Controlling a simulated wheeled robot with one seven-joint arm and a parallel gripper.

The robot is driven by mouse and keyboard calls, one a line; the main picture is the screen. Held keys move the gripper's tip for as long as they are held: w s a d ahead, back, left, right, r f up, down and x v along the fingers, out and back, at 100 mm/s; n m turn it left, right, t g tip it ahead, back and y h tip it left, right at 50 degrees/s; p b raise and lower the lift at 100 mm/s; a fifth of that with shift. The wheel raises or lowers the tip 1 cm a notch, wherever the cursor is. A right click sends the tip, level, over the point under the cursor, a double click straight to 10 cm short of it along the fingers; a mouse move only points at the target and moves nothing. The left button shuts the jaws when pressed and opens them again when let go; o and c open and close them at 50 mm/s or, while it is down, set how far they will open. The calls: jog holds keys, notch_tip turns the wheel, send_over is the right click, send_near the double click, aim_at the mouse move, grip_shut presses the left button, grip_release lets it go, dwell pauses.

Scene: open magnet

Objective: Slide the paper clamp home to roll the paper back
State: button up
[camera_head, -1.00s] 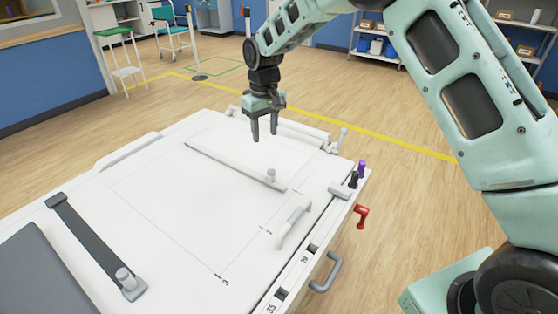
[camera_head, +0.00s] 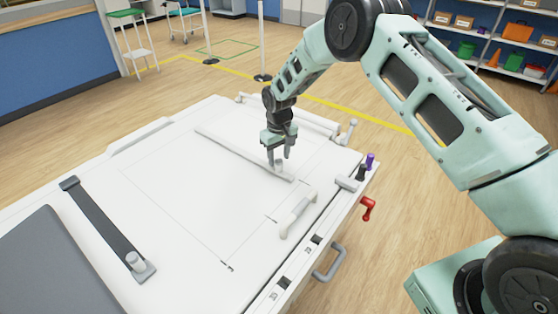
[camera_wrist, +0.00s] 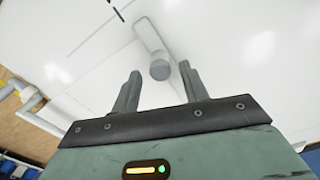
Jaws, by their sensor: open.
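The paper clamp looks to be the thin light grey bar (camera_head: 228,147) lying across the white table top. A round grey knob (camera_wrist: 159,71) stands near one end of it; my gripper mostly hides this knob in the head view. My gripper (camera_head: 279,161) points down over that end with its fingers open. In the wrist view the knob shows between my two fingers (camera_wrist: 160,76), with a gap on each side. The bar (camera_wrist: 147,36) runs away from the knob there. Thin lines mark the white surface around the bar.
A dark strap (camera_head: 102,225) with a knob lies at the left, beside a grey pad (camera_head: 55,270). A white roller (camera_head: 298,119) lines the back edge. A red crank (camera_head: 368,208) and purple knob (camera_head: 370,161) are at the right edge.

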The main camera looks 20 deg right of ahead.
aim_at(279, 160)
jog(key=shift+f, duration=1.55)
